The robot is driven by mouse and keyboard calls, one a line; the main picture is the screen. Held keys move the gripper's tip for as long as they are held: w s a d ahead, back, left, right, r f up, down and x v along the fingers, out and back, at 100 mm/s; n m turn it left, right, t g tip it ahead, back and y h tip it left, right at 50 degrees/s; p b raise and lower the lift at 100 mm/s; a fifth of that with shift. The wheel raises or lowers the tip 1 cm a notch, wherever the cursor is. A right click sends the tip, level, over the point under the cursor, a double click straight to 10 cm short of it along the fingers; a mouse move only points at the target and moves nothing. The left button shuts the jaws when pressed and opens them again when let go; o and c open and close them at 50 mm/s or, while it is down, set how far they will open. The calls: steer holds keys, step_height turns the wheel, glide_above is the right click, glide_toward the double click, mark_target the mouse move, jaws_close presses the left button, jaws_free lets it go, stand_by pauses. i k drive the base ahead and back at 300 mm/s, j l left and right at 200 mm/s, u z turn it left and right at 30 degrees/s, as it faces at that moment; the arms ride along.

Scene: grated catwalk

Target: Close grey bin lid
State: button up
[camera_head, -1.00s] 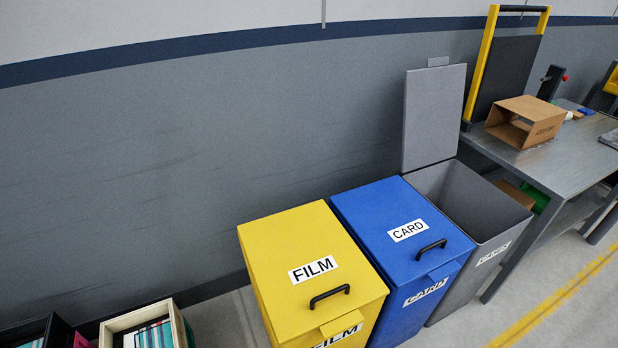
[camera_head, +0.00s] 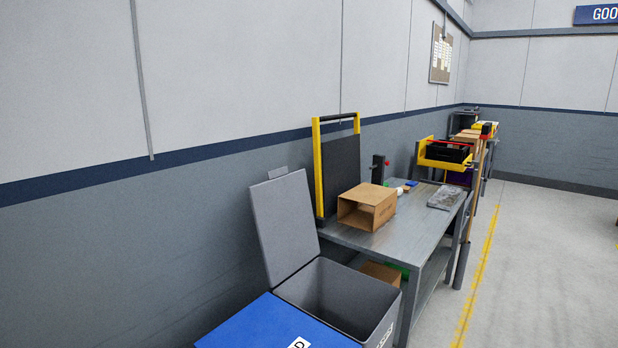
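The grey bin (camera_head: 362,290) stands at the lower middle of the head view, with its box open at the top. Its grey lid (camera_head: 284,225) is raised upright at the back, near the wall, with a small grey tab on its top edge. The inside of the bin that shows looks empty, though its floor is hidden. My gripper is not in view.
A blue lidded bin (camera_head: 262,328) stands beside the grey bin, its lid shut. A grey metal table (camera_head: 400,232) on the right holds an open cardboard box (camera_head: 367,207). A yellow-framed dark panel (camera_head: 339,165) stands behind. Floor right of the yellow line (camera_head: 478,275) is clear.

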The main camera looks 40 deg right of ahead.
mark_target(281, 205)
steer(key=z, duration=0.6)
steer(key=i+l+u, duration=0.15)
steer(key=l, duration=0.2)
steer(key=i+l+u, duration=0.2)
steer(key=l, duration=0.2)
steer(key=i+l+u, duration=0.15)
steer(key=l, duration=0.25)
steer(key=i+l+u, duration=0.15)
steer(key=l, duration=0.25)
steer(key=i+l+u, duration=0.15)
steer(key=l, duration=0.3)
steer(key=i+l+u, duration=0.2)
steer(key=l, duration=0.25)
steer(key=k, duration=0.1)
